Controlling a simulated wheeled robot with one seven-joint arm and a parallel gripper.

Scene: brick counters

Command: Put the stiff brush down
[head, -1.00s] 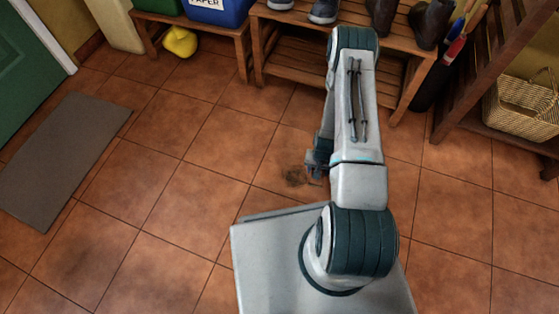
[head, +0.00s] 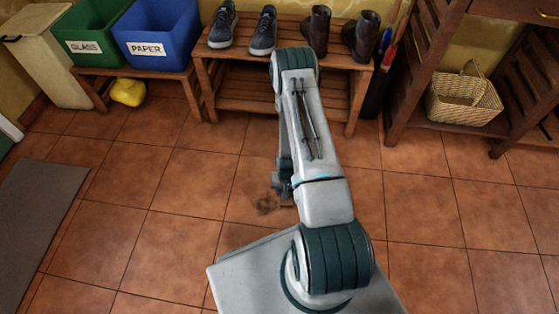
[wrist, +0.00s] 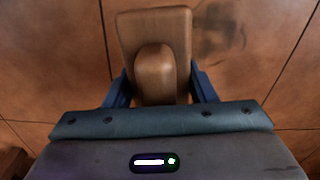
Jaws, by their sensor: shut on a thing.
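The stiff brush (wrist: 155,35) shows in the wrist view as a brown wooden block with a rounded raised grip (wrist: 155,70). My gripper (wrist: 160,88) is shut on it, with one blue finger on each side of the grip. The bristles are hidden beneath the block. In the head view my gripper (head: 281,186) hangs low beside my arm, above the tiled floor, and the brush cannot be made out there. I cannot tell whether the brush touches the floor.
A dark smudge (head: 266,205) marks the floor by my gripper. A wooden shoe rack (head: 235,105) with shoes and boots stands behind. Green (head: 85,50) and blue (head: 158,38) bins, a yellow object (head: 128,92), a grey mat (head: 35,220) and a wicker basket (head: 463,100) surround open floor.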

